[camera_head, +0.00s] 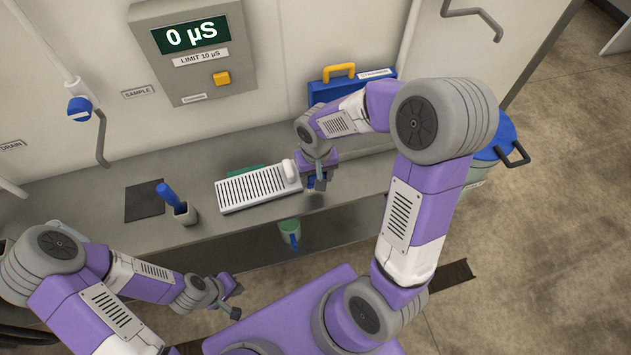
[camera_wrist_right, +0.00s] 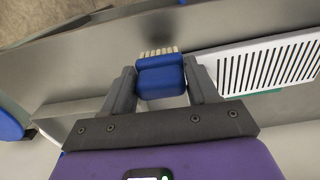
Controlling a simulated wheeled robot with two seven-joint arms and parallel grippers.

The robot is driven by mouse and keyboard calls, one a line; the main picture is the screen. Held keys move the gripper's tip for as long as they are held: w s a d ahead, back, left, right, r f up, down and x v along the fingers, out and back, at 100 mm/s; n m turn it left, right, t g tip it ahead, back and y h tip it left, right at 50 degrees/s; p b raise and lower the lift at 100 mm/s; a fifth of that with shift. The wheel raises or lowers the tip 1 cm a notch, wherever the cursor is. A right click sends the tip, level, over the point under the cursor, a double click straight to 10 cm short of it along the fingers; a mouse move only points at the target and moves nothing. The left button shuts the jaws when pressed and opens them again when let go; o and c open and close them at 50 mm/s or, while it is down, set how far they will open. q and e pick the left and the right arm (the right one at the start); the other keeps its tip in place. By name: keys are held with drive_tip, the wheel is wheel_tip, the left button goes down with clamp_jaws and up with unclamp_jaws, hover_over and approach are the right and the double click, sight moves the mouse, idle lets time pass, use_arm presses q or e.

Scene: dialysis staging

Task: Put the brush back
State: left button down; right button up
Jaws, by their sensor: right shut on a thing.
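The brush (camera_wrist_right: 160,80) has a blue body and pale bristles. In the right wrist view it sits between the two fingers of my right gripper (camera_wrist_right: 162,88), which is shut on it, bristles pointing away from the palm. In the head view my right gripper (camera_head: 318,178) is just right of the white slotted rack, near the bench's front edge; the brush is mostly hidden there. A green cup (camera_head: 289,228) with a blue part hangs at the bench front, below and left of that gripper. My left gripper (camera_head: 230,296) is empty, its fingers apart, low in front of the bench.
The white slotted rack (camera_head: 252,188) lies on the bench (camera_head: 110,205). A grey holder (camera_head: 186,214) with a blue-handled item (camera_head: 169,195) stands left, beside a dark mat (camera_head: 145,203). A blue case (camera_head: 330,90) is at the back. A blue-lidded bin (camera_head: 490,150) stands right.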

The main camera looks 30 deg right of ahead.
drive_tip(key=shift+f+b, duration=0.3)
drive_tip(key=shift+f, duration=1.35)
drive_tip(key=shift+f, duration=0.15)
drive_tip(key=o, duration=0.9)
drive_tip(key=shift+r, duration=0.25)
wheel_tip(320, 180, up, 12)
drive_tip(key=p, duration=0.2)
drive_tip(key=shift+p, duration=0.3)
